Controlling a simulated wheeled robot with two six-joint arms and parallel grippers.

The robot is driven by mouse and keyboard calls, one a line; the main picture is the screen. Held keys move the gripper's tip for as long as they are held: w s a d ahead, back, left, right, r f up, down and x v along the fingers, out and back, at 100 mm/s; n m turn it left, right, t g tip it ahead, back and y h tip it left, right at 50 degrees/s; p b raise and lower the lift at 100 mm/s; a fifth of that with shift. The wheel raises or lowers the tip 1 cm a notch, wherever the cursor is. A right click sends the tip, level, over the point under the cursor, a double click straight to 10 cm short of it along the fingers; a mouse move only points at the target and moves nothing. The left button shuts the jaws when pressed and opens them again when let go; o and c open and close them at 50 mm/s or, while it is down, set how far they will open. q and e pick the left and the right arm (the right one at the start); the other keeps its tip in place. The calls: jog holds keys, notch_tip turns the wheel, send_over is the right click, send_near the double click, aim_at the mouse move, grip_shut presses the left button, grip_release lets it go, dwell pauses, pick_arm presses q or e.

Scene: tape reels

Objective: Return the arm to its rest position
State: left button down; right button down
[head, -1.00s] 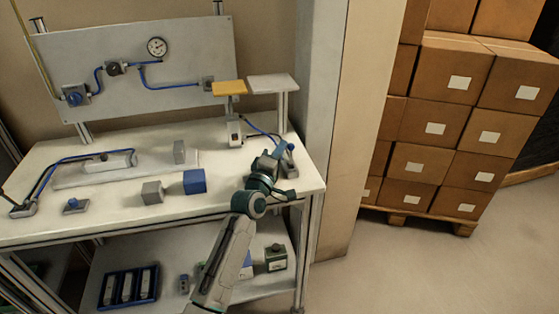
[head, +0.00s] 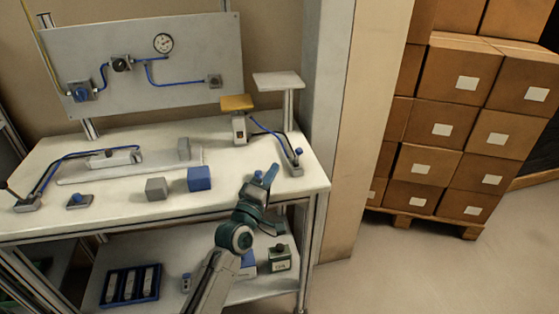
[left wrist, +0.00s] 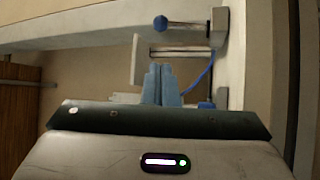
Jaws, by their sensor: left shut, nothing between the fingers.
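My left gripper (head: 272,168) is shut and empty, above the front right part of the white workbench (head: 110,225). Its blue fingers (left wrist: 160,84) are together in the left wrist view. To its right on the bench is a small lever unit with a blue knob (head: 299,151), apart from the fingers. A blue tube runs from it to a grey valve post (head: 239,130) under a yellow pad (head: 237,102). My right gripper is in neither view.
A blue block (head: 200,178) and a grey block (head: 156,188) lie left of the gripper. A white pad on a post (head: 278,79) stands behind. A lower shelf holds a blue tray (head: 130,287) and a small dark box (head: 280,257). Stacked cartons (head: 460,85) stand right.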

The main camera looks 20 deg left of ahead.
pick_arm(q)
jog(key=shift+v, duration=0.8)
